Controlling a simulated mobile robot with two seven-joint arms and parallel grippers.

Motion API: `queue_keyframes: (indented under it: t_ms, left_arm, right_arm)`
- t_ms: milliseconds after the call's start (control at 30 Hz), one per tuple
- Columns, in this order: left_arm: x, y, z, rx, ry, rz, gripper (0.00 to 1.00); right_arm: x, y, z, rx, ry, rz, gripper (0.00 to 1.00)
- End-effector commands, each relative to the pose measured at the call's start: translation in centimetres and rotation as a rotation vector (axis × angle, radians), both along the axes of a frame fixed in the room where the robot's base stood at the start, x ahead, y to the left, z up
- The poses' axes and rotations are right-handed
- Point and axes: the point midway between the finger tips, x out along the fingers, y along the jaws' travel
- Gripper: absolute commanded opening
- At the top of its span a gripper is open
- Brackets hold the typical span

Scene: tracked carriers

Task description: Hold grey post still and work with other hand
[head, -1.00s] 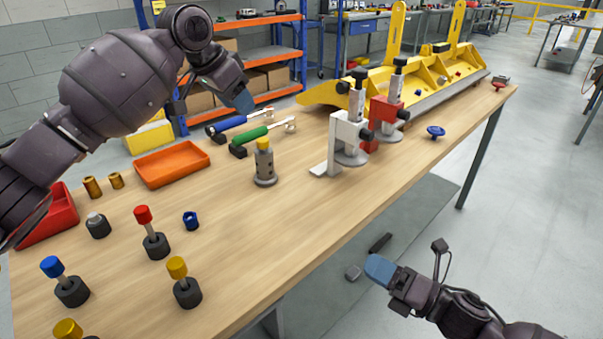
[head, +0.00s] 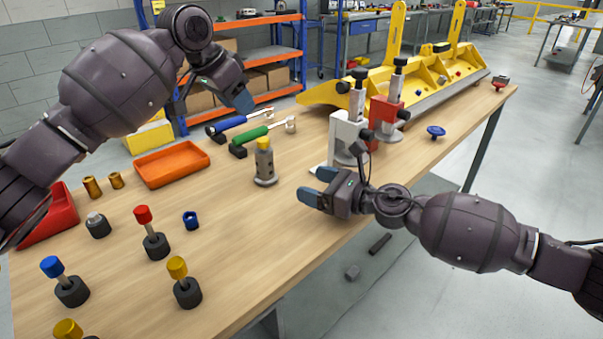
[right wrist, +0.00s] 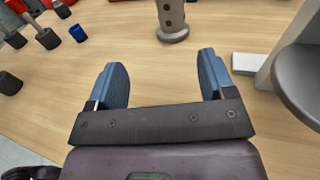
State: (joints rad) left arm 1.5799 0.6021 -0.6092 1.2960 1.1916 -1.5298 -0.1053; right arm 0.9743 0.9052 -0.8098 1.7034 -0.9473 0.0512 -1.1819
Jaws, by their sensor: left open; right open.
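The grey post (head: 265,168) stands upright on the wooden table, with a yellow cap (head: 263,143) on top and holes in its side. Its lower part also shows in the right wrist view (right wrist: 172,20). My right gripper (head: 318,184) is open and empty over the table, to the right of the post, with its fingers pointing toward it. In the right wrist view the post lies ahead, between the lines of the two blue fingertips (right wrist: 165,82), and apart from them. My left gripper (head: 240,100) is open, raised behind and left of the post; its fingers are partly hidden.
White (head: 345,137) and red (head: 385,120) press stands are just behind my right gripper. An orange tray (head: 172,164) and green-handled (head: 262,134) and blue-handled tools lie left of and behind the post. Several capped pegs stand at the front left. Bare tabletop lies front of the post.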

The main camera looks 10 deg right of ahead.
Motion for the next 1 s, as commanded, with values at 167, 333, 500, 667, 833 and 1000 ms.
queue_keyframes:
  t_ms: [167,333,500,667,833,1000]
  left_arm:
    - [0.0,0.0,0.0,0.000,0.000,0.000,0.43]
    - [0.0,0.0,0.0,0.000,0.000,0.000,0.43]
    - [0.0,0.0,0.0,0.000,0.000,0.000,0.43]
    - [0.0,0.0,0.0,0.000,0.000,0.000,0.43]
    - [0.0,0.0,0.0,0.000,0.000,0.000,0.43]
    - [0.0,0.0,0.0,0.000,0.000,0.000,0.43]
  right_arm:
    - [2.1,2.0,0.8,0.043,-0.018,-0.081,0.76]
    - [2.9,2.8,1.1,0.067,-0.028,-0.112,0.76]
    - [3.7,3.8,1.2,0.072,-0.029,-0.117,0.76]
    - [5.3,5.4,1.2,0.072,-0.029,-0.116,0.76]
    - [7.2,7.3,1.2,0.073,-0.028,-0.117,0.76]
    - [8.8,8.9,1.1,0.073,-0.026,-0.117,0.76]
